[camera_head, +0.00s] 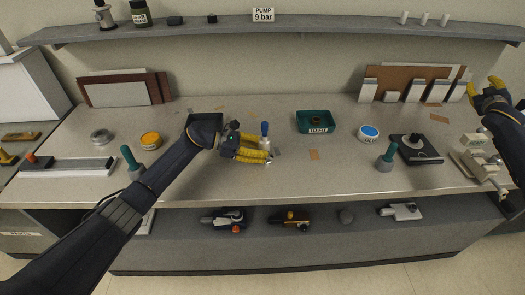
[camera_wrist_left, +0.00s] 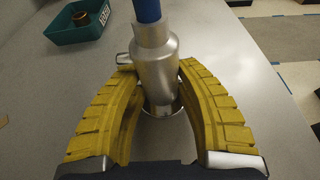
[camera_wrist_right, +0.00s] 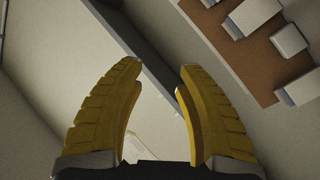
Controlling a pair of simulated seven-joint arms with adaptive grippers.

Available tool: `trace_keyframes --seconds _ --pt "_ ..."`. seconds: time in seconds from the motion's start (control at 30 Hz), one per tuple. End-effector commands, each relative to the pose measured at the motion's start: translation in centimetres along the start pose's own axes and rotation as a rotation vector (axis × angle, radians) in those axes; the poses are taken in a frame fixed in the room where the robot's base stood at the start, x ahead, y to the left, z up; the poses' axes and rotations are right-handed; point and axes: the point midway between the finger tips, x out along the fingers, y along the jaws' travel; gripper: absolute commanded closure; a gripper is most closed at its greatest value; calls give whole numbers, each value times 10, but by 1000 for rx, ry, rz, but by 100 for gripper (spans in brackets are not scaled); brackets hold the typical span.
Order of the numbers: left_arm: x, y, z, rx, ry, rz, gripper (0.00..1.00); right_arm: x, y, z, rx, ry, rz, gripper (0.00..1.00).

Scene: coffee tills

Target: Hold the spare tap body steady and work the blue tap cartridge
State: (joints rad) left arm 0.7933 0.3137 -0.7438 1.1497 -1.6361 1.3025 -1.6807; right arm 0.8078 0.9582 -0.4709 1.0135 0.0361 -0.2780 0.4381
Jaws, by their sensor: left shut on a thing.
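My left gripper (camera_head: 262,150) has its yellow fingers closed around a silver tap body (camera_wrist_left: 156,65) over the middle of the bench. The blue tap cartridge (camera_head: 264,129) stands up from the top of the tap body. In the left wrist view the blue cartridge (camera_wrist_left: 147,9) is cut off by the upper edge, and the body stands upright between the fingers. Whether the body's base touches the bench is unclear. My right gripper (camera_head: 487,88) is raised at the far right. In the right wrist view its fingers (camera_wrist_right: 160,90) are apart with nothing between them.
A green tray (camera_head: 315,122) marked TO FIT stands right of the left gripper, with a brown ring inside. Teal-handled pieces stand at left (camera_head: 131,165) and right (camera_head: 386,160). A black-based block (camera_head: 416,149) is at right. A shelf (camera_head: 330,27) runs above the bench.

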Motion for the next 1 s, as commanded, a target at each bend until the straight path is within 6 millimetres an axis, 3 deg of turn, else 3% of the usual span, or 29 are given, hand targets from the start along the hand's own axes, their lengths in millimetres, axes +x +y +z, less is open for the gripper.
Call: trace_keyframes --seconds 0.1,0.47,0.77,1.0 --pt "1 -2 -7 -6 8 -3 100 5 -33 -40 -32 97 -46 65" --pt "1 -2 -6 -6 8 -3 100 -1 -132 -152 -144 379 -198 65" --pt "1 -2 -6 -6 8 -2 100 -29 -216 -240 -245 612 -340 65" --pt "1 -2 -6 -6 8 -2 100 -66 -284 -304 -340 798 -468 65"
